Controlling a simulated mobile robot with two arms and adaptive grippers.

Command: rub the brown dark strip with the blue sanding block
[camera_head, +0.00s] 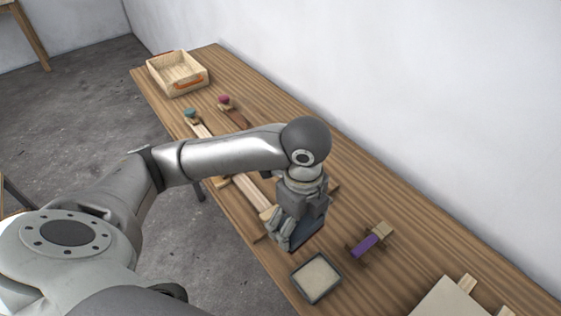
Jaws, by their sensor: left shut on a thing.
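My left gripper (284,238) is low over the near half of the workbench, pointing down. It is shut on the dark blue sanding block (311,234), which is largely hidden by the fingers. I cannot tell whether the block touches anything beneath. A brown dark strip (238,117) lies on the bench beyond my arm, with a magenta knob (224,100) at its far end. My forearm hides much of its length. A pale strip (248,190) runs alongside on the left, toward the gripper. My right gripper is out of view.
A wooden tray (165,82) stands at the bench's far end. A grey-rimmed shallow tray (316,290) and a purple-handled tool (364,245) lie near the gripper. A pale board (445,300) is at the lower right. A white wall borders the bench.

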